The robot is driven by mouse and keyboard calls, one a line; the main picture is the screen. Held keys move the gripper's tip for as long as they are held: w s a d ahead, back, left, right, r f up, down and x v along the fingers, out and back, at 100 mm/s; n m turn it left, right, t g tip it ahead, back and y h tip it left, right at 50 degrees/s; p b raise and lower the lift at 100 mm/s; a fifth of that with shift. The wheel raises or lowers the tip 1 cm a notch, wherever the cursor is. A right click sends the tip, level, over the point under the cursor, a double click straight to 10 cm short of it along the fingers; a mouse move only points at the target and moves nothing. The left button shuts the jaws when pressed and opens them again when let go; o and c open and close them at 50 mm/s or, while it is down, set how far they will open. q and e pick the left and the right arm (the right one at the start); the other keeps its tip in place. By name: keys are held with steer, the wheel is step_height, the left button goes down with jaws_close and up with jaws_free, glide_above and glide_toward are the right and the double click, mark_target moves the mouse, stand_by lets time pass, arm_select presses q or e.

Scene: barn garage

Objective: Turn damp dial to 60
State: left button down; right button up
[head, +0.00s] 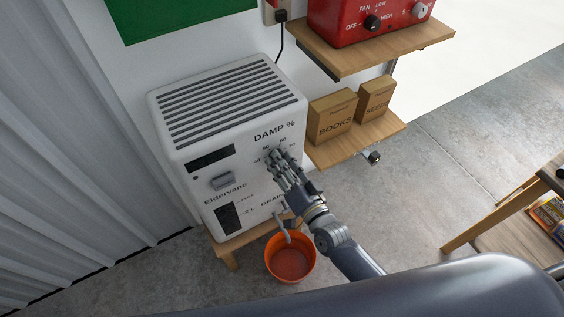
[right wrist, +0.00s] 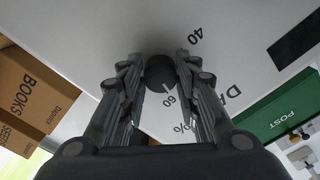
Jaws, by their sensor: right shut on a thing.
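The white dehumidifier (head: 230,150) stands on a low wooden stand, with "DAMP %" and a ring of numbers on its front. My right gripper (head: 278,160) is at this dial and covers most of it in the head view. In the right wrist view my right gripper (right wrist: 160,68) has its fingers on both sides of the dark round damp dial (right wrist: 159,76) and is shut on it. A pale pointer mark on the dial's edge points toward the "60" label. The "40" label shows to the right. My left gripper is not in view.
An orange bucket (head: 291,262) stands on the floor below my right arm. Cardboard boxes (head: 333,118) sit on a low wooden shelf to the right, below a red heater (head: 350,18) on an upper shelf. A wooden table (head: 515,222) is at far right.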

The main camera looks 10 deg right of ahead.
steer(key=shift+m, duration=1.6)
steer(key=shift+r, duration=0.1)
steer(key=o, duration=1.1)
steer(key=shift+c, duration=0.2)
steer(key=v, duration=1.2)
